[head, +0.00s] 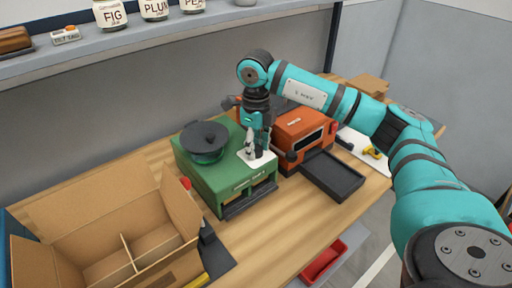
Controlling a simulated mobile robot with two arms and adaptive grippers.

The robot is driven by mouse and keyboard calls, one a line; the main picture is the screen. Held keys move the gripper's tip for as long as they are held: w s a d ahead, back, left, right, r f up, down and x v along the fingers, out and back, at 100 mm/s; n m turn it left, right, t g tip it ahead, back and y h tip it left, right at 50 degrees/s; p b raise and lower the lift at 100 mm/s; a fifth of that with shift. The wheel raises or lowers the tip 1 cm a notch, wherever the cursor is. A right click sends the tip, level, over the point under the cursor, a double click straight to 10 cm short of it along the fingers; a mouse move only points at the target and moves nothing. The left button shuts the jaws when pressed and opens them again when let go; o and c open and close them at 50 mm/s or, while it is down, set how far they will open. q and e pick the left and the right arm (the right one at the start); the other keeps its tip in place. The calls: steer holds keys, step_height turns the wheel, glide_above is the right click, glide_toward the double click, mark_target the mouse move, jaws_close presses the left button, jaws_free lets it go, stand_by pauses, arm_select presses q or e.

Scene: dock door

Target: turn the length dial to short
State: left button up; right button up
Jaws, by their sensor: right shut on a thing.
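The green machine (202,181) stands on the wooden bench with a dark round-lidded bowl (205,138) on its top. A small white plate (264,160) lies on the machine's top at the right. My right gripper (256,150) points down over this plate, shut on the length dial there. The dial is almost wholly hidden by the fingers, so its pointer and any marks cannot be read. My left gripper is not in view.
An open cardboard box (98,222) with dividers stands at the left. An orange machine (298,128) with a dark tray (333,176) is close to the right of my gripper. Jars (110,14) stand on the shelf behind. A red bin (323,262) is below the bench's front edge.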

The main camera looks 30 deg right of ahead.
steer(key=shift+w+r, duration=0.1)
stand_by(0.4)
steer(key=o, duration=1.1)
steer(key=shift+o, duration=0.2)
step_height(320, 180, up, 12)
